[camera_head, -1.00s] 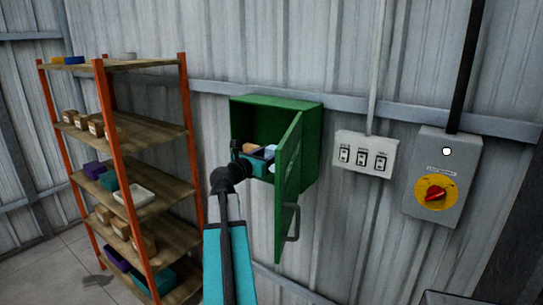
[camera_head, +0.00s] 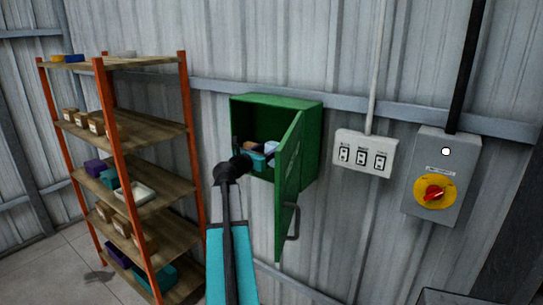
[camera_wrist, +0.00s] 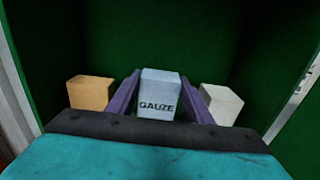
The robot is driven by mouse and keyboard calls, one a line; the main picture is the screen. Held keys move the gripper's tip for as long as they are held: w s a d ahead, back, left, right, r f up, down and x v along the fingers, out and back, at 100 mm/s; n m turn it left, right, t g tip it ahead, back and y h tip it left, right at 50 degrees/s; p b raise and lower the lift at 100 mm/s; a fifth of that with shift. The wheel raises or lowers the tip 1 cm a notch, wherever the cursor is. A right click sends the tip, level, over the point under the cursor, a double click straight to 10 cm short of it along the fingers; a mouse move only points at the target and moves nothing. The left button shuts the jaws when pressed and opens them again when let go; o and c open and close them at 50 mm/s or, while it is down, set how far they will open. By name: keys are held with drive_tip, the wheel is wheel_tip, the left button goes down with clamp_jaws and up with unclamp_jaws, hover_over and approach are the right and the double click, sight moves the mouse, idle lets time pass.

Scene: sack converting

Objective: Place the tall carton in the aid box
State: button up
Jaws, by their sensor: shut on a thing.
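The green aid box (camera_head: 311,112) hangs on the wall, with its door (camera_head: 288,180) swung open towards me. My gripper (camera_wrist: 160,82) reaches inside it, its purple fingers shut on a pale blue-grey tall carton (camera_wrist: 159,86) marked GAUZE. The carton looks upright in the wrist view; its base is hidden by the gripper, so I cannot tell whether it touches the box floor. A tan carton (camera_wrist: 90,93) stands to its left and a cream carton (camera_wrist: 222,103) to its right, both apart from it.
The open door stands close on the right of my arm. A shelf rack (camera_head: 150,196) with small boxes is on the left. A white switch panel (camera_head: 364,154) and a grey isolator box with a red knob (camera_head: 433,192) are on the wall at right.

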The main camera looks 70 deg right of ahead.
drive_tip(key=shift+f+p, duration=0.45)
drive_tip(key=shift+f, duration=1.1)
drive_tip(key=shift+f, duration=0.1)
drive_tip(key=o, duration=1.1)
drive_tip(key=b+v, duration=0.3)
drive_tip(key=v, duration=0.9)
drive_tip(key=shift+b, duration=0.4)
